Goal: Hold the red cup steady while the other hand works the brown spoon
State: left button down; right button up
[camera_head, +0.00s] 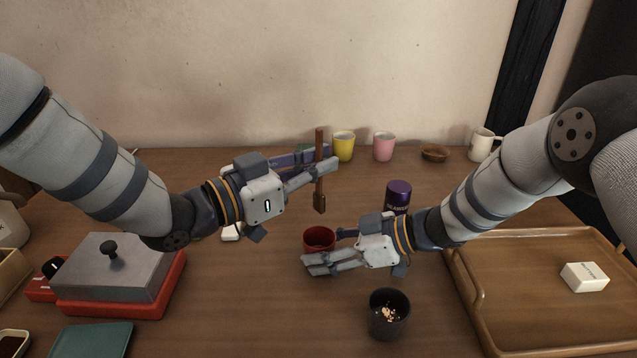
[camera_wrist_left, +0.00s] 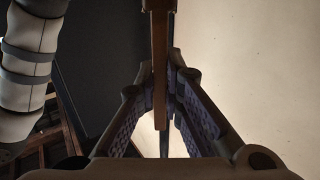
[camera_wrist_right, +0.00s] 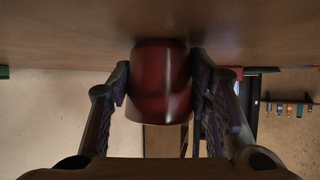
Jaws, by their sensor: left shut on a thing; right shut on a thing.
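The red cup (camera_head: 319,238) stands on the wooden table, and my right gripper (camera_head: 322,256) is shut around it from the right. In the right wrist view the red cup (camera_wrist_right: 160,85) sits between both fingers. The brown spoon (camera_head: 320,170) hangs upright, its broad end down, in my left gripper (camera_head: 326,173), which is shut on its shaft. The spoon is above and slightly behind the cup, clear of it. In the left wrist view the spoon's shaft (camera_wrist_left: 159,70) runs between the fingers. The inside bottom of the cup is hidden.
A dark cup with pale bits (camera_head: 388,314) stands in front of the red cup. A purple can (camera_head: 398,196) stands behind my right gripper. A wooden tray (camera_head: 470,290) is at right, a grey lidded box (camera_head: 110,270) at left. Yellow (camera_head: 343,146) and pink cups (camera_head: 384,147) stand at the back.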

jog(key=o, duration=0.9)
jog(key=shift+o, duration=0.2)
